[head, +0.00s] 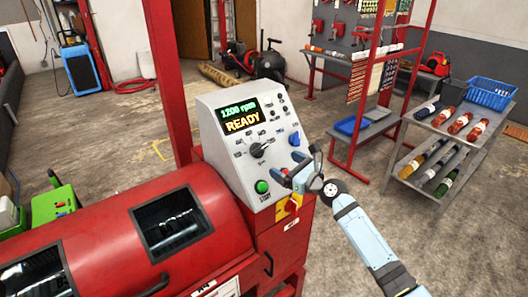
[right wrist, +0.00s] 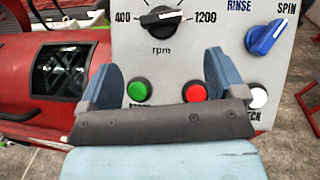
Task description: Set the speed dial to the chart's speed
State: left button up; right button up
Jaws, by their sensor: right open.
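The speed dial (head: 257,150) is a black knob on the sloping white control panel (head: 216,128) of the red machine. In the right wrist view the dial (right wrist: 160,18) sits at the top, above "rpm" and between the labels 400 and 1200. The panel's screen (head: 239,114) reads "1200 rpm READY". My right gripper (head: 303,168) is open and empty at the panel's lower right. Its blue fingers (right wrist: 165,82) are apart, below the dial and not touching it. Which posted sheet is the speed chart I cannot tell. My left gripper is out of view.
A blue RINSE/SPIN knob (right wrist: 267,38) is right of the dial. Green (right wrist: 138,91), red (right wrist: 195,92) and white (right wrist: 258,98) buttons lie below. A red post (head: 169,80) rises behind the panel. A grey cart (head: 440,133) with rolls stands right.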

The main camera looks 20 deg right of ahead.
aim_at(262, 151)
jog(key=x, duration=0.9)
jog(key=shift+w+a+b, duration=0.15)
jog(key=shift+w+b, duration=0.15)
jog(key=shift+w, duration=0.1)
jog(key=shift+c, duration=0.4)
